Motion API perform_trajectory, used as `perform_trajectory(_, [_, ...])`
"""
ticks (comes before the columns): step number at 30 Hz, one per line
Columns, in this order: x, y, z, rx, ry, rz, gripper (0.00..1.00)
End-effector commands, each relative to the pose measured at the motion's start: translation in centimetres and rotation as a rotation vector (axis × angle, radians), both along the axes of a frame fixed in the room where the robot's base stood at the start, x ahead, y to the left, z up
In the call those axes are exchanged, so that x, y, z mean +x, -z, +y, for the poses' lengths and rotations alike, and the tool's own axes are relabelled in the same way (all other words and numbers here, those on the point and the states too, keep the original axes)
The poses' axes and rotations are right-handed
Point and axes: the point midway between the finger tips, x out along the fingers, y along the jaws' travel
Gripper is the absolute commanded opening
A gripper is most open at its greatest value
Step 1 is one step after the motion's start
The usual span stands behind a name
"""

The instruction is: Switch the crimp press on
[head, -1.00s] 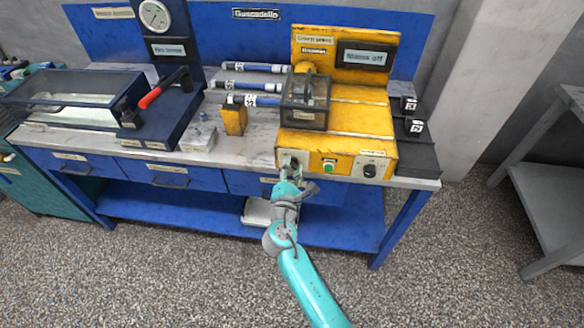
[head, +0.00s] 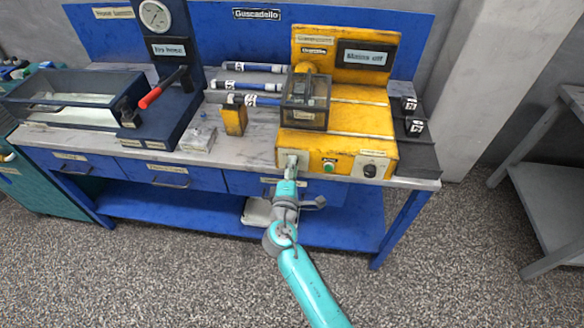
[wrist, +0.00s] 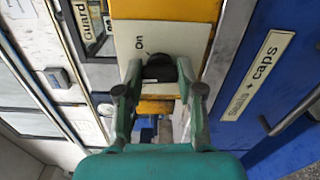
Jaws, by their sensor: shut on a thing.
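The yellow crimp press (head: 345,112) stands on the right half of the bench. Its display (head: 366,56) reads "Mains off". On the left of its front panel, a pale plate marked "On" (wrist: 190,30) carries a black rotary switch (wrist: 158,70). My gripper (head: 290,168) is at that plate in the head view and hides much of it. In the wrist view my gripper (wrist: 160,92) has its two fingers on either side of the black switch, shut on it. The full angle of the switch is partly hidden by the fingers.
A green button (head: 329,166) and a black knob (head: 370,171) sit right of my gripper on the same panel. A clear guard box (head: 305,102) stands above. Blue drawers (head: 250,184) lie below the bench top. Floor in front is clear.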

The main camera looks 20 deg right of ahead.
Motion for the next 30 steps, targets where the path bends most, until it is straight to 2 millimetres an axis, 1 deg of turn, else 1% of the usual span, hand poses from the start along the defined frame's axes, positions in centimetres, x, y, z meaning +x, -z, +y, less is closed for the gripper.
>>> perform_trajectory(18, [-0.02,0.09,-0.04,0.515,0.001,-0.249,0.03])
perform_trajectory(24, [-0.02,0.1,-0.04,0.646,0.001,-0.313,0.03])
perform_trajectory(30, [-0.04,0.12,-0.05,0.735,0.001,-0.356,0.03])
